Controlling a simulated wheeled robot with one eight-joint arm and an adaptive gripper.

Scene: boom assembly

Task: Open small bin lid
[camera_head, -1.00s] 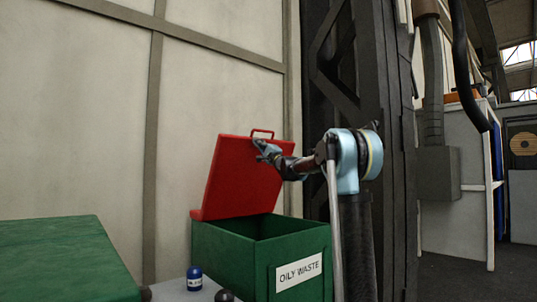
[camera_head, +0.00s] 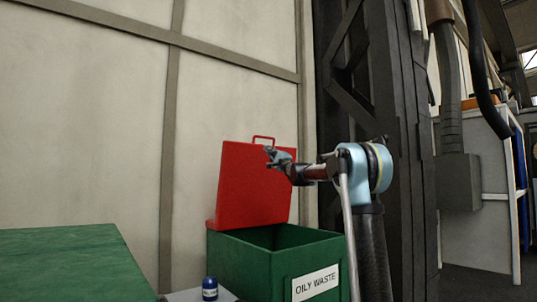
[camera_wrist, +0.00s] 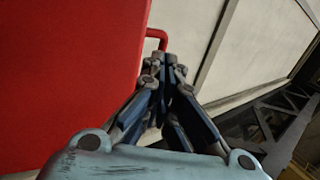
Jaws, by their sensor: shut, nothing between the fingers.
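The small green bin (camera_head: 240,262) bears an "OILY WASTE" label. Its red lid (camera_head: 240,190) stands raised and nearly upright at the back, leaving the bin's top open. A red loop handle (camera_head: 263,138) is on the lid's upper edge. My gripper (camera_head: 270,154) is in front of the lid's upper right part, just below the handle in the head view. In the wrist view my gripper (camera_wrist: 167,62) is shut and empty, with its tips close to the red handle (camera_wrist: 155,38); I cannot tell whether they touch. The lid (camera_wrist: 65,80) fills the left of that view.
A larger green surface (camera_head: 75,262) is at the lower left. A blue container (camera_head: 210,288) stands on a grey surface in front of the bin. A pale panelled wall (camera_head: 90,120) is behind, and a dark steel column (camera_head: 395,120) rises at the right.

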